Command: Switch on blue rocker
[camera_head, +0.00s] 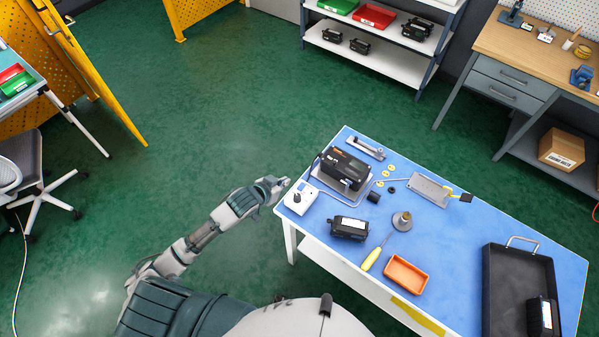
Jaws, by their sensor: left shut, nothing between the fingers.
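A small white box (300,198) with a small dark part on its top sits at the left corner of the blue-topped table (450,220). I cannot make out a blue rocker at this size. A black boxy device (343,167) stands on a grey stand just behind the white box. My left gripper (284,183) is at the table's left edge, just to the left of and behind the white box. It is shut and empty, and I cannot tell whether it touches anything. My right gripper is not in view.
On the table are a second black device (348,228), a yellow-handled screwdriver (376,252), a round metal part (402,221), an orange tray (406,274), a metal plate (429,190) and a black tray (505,300). Green floor left of the table is clear.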

